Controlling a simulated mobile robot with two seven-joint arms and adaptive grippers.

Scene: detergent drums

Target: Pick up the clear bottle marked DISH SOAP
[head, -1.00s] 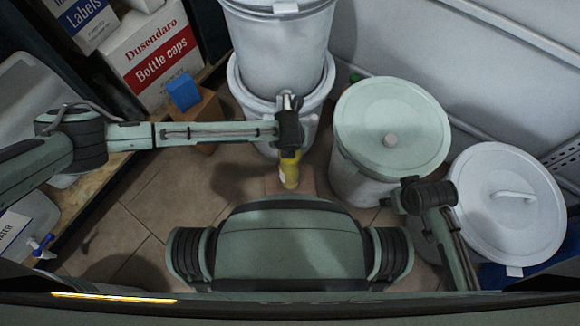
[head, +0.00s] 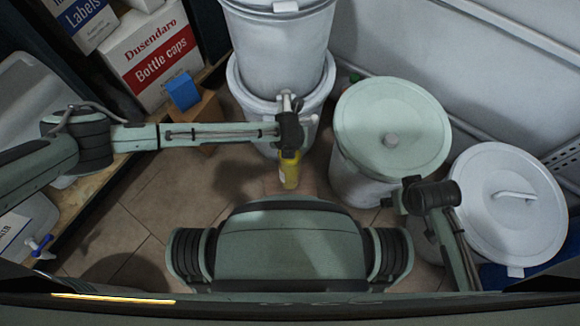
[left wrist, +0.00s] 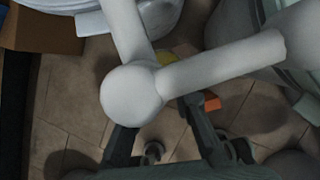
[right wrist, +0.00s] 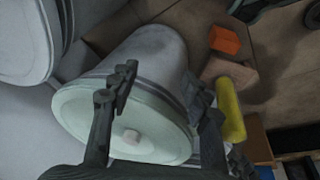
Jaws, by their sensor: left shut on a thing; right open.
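No clear bottle with a readable DISH SOAP marking shows in any view. My left gripper (head: 289,130) is beside the stacked white drums in the head view. A pale grey-white branched thing (left wrist: 133,95) with a rounded middle fills much of the left wrist view. My left gripper's dark fingers flank it there, and the gripper is shut on it. A yellow cylinder-like thing (head: 289,172) shows just below that gripper in the head view; whether they touch I cannot tell. It also shows in the right wrist view (right wrist: 230,108). My right gripper (right wrist: 162,92) is open, with the green-lidded drum behind its fingers.
The green-lidded drum (head: 405,115) and a white-lidded drum (head: 508,215) stand on the right. The stacked white drums (head: 278,45) stand at the back. A Bottle caps carton (head: 150,50) and a blue block (head: 184,92) are at left. Bare floor (head: 150,215) shows at lower left.

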